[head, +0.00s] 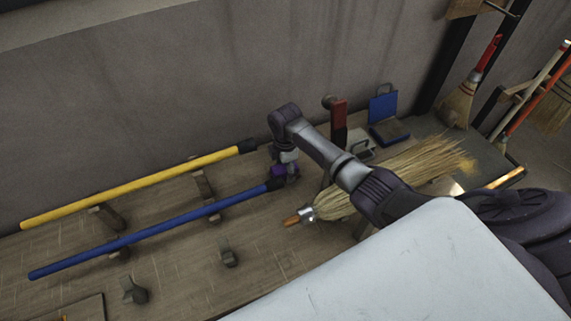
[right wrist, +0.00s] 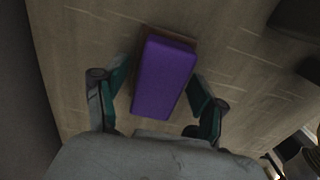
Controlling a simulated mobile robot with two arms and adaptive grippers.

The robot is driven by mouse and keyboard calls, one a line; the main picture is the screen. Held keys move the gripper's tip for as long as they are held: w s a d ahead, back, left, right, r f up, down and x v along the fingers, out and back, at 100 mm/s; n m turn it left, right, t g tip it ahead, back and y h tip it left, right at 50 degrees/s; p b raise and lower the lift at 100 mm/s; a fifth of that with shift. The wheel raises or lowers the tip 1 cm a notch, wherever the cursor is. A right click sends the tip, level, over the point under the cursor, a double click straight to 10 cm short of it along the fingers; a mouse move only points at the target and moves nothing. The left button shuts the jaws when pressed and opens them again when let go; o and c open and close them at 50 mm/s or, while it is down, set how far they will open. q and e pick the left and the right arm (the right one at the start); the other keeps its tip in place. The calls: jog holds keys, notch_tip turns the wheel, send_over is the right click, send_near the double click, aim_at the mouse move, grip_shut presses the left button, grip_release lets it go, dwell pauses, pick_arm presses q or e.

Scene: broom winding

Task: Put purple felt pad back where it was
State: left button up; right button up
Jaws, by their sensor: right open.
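The purple felt pad (right wrist: 163,78) is a purple block in the right wrist view, lying between the two open fingers of my right gripper (right wrist: 157,100). A reddish-brown edge shows along its far side. Gaps show between the pad and both fingers. In the head view the pad (head: 278,170) is a small purple patch, partly hidden by my right gripper (head: 285,175), which points down at the workbench near the ends of the yellow and blue handles. My left gripper is out of view.
A yellow handle (head: 130,187) and a blue handle (head: 150,232) rest on supports on the wooden bench (head: 185,262), left of the gripper. A straw broom head (head: 400,175) lies to the right. A red-handled tool (head: 338,118) and a blue dustpan-like item (head: 383,108) stand behind. A wall is close behind.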

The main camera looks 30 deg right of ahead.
notch_tip(320, 180, up, 12)
jog(key=shift+r+b, duration=0.15)
jog(key=shift+b, duration=0.3)
dwell(0.4)
